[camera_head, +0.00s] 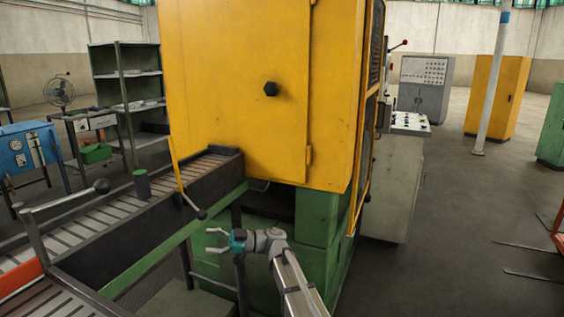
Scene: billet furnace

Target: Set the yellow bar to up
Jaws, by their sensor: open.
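The yellow bar (177,167) is thin and stands beside the slatted conveyor, in front of the big yellow furnace housing.
Green rails lie below; open floor (455,220) is at the right.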

